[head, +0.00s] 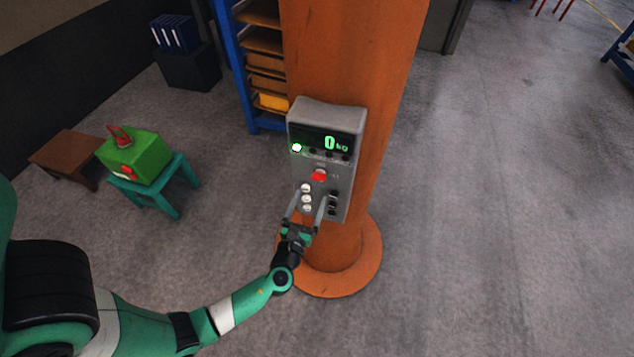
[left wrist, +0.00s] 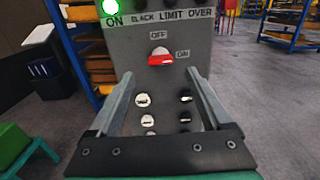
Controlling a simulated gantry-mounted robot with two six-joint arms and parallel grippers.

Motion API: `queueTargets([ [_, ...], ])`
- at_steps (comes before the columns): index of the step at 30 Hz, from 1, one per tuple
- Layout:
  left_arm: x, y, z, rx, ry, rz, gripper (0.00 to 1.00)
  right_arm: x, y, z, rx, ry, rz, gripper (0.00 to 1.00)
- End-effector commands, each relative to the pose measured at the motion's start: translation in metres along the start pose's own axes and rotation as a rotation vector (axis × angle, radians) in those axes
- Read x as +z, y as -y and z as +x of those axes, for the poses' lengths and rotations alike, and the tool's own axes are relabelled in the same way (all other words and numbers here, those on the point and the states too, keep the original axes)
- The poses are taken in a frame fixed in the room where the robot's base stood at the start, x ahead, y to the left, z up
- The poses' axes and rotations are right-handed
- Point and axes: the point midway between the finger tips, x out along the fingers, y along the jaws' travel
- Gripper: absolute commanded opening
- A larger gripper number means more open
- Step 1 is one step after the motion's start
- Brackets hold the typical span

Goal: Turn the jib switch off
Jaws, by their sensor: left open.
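The jib switch is a red knob (head: 319,175) on the grey control box, which is fixed to the orange column. In the left wrist view the red knob (left wrist: 160,58) lies roughly level, with OFF printed above it and ON to its right. A green lamp (left wrist: 110,7) is lit at the panel's upper left. My left gripper (head: 308,201) is open and empty in front of the panel's lower part. Its fingers (left wrist: 160,76) stand apart either side of the view, just below the knob. Whether they touch the panel is unclear. My right gripper is out of view.
The grey box (head: 327,118) has a display reading 0 kg. Silver buttons (head: 306,198) and black switches (head: 333,202) sit below the knob. A green box (head: 136,160) stands on a teal stool at left.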

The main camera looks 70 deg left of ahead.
Motion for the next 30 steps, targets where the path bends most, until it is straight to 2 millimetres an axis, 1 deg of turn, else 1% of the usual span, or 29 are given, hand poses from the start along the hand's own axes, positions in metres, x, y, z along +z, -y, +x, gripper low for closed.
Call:
queueTargets([
  [1, 0.001, -0.002, 0.013, 0.006, 0.002, -0.002, 0.82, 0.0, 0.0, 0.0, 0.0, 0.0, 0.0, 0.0],
  [3, 0.001, -0.001, 0.029, 0.005, 0.002, -0.002, 0.82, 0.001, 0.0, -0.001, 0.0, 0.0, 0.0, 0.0],
  [6, 0.0, -0.001, 0.048, 0.004, 0.002, -0.001, 0.82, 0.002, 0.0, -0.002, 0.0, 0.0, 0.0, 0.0],
  [9, 0.0, -0.001, 0.061, 0.002, 0.001, -0.002, 0.82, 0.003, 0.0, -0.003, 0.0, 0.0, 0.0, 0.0],
  [13, 0.0, -0.001, 0.069, 0.0, 0.0, -0.001, 0.82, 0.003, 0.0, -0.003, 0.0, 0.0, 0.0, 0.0],
  [20, 0.0, 0.0, 0.069, 0.0, 0.0, -0.001, 0.82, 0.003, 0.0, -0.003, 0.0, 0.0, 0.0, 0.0],
  [24, 0.0, 0.0, 0.069, 0.0, 0.0, -0.001, 0.57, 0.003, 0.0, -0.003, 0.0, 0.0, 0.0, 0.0],
  [29, 0.0, 0.0, 0.069, 0.0, 0.0, -0.001, 0.28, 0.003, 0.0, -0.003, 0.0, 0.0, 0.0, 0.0],
  [30, 0.0, 0.0, 0.069, 0.0, 0.0, -0.001, 0.21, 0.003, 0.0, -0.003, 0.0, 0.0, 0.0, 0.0],
])
